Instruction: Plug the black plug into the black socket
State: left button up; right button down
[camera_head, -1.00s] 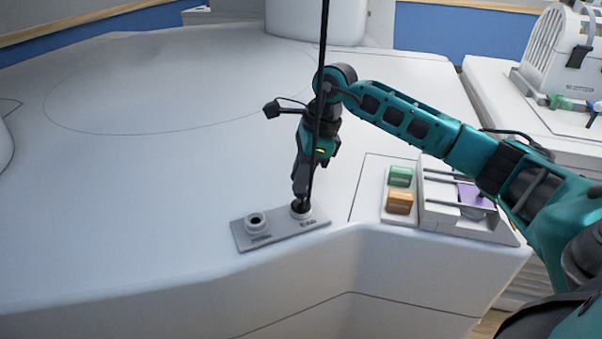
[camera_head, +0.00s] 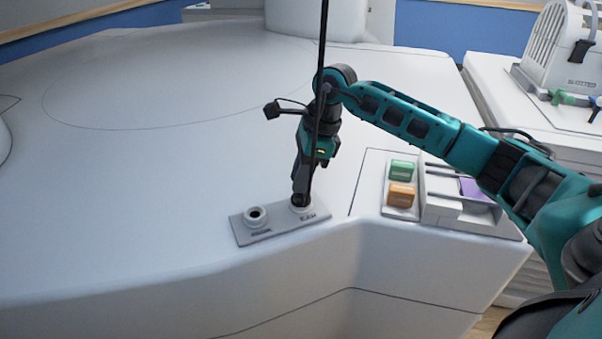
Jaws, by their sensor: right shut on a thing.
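A grey socket plate (camera_head: 276,229) lies on the white surface near its front edge. It carries two round sockets. The left socket (camera_head: 256,215) is empty and shows a dark hole. My right gripper (camera_head: 301,196) points down at the right socket (camera_head: 301,206) and is shut on the black plug (camera_head: 302,199), which sits at that socket's mouth. The fingers hide most of the plug, so I cannot tell how deep it is. A black cable (camera_head: 321,70) rises from it past the gripper to the top of the picture. My left gripper is not in view.
Right of the plate stand a green block (camera_head: 401,170) and an orange block (camera_head: 401,195) on a small panel. Beside them is a tray (camera_head: 455,208) with rods and a purple piece. The white surface left of the plate is clear.

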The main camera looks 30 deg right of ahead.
pick_arm(q)
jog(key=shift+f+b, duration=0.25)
jog(key=shift+b, duration=0.1)
pick_arm(e)
jog(key=shift+f, duration=0.6)
jog(key=c, duration=1.3)
grip_release()
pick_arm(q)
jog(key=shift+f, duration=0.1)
pick_arm(e)
jog(key=o, duration=0.4)
jog(key=shift+d+r, duration=0.1)
jog(key=shift+r, duration=0.25)
jog(key=shift+v, duration=0.95)
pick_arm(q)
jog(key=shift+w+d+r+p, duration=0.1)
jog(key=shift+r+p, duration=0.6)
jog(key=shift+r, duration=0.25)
pick_arm(e)
jog(key=v, duration=1)
jog(key=shift+d+r, duration=0.1)
jog(key=shift+r, duration=0.1)
